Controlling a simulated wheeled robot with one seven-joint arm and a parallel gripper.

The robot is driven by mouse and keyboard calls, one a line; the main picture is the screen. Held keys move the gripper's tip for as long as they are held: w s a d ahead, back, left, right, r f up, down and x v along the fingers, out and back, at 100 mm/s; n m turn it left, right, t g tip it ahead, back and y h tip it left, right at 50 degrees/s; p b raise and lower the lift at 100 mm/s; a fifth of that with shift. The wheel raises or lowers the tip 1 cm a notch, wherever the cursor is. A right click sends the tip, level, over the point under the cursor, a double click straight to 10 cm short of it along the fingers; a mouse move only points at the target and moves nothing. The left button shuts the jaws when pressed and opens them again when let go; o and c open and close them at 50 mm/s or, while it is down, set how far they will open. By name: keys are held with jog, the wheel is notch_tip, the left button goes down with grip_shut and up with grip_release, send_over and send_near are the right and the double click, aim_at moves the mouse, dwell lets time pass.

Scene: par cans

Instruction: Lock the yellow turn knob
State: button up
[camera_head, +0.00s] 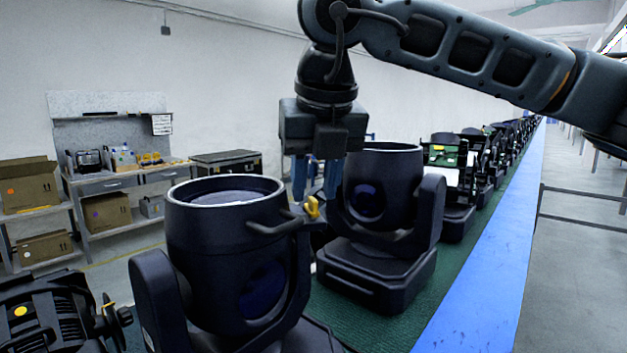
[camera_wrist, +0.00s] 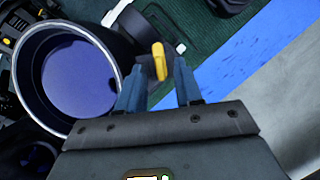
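The yellow turn knob (camera_head: 311,208) sits on the right side of the near black par can (camera_head: 215,235), by the top of its yoke arm. My gripper (camera_head: 315,198) points down just above and around the knob in the head view. In the wrist view the yellow knob (camera_wrist: 159,61) shows between the two blue fingertips of my gripper (camera_wrist: 155,72), with a gap on both sides. The fingers are apart and I see no contact. The par can's open round top with its bluish lens (camera_wrist: 80,78) is left of the fingers in the wrist view.
A second par can (camera_head: 380,190) stands close behind on the green conveyor belt (camera_head: 395,325), with more fixtures in a row beyond. A blue strip (camera_head: 490,240) edges the belt. A black fixture (camera_head: 50,315) is at the lower left. Shelves with boxes (camera_head: 28,185) stand by the wall.

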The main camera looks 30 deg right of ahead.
jog(key=shift+w+f, duration=0.2)
jog(key=shift+f, duration=0.4)
grip_shut()
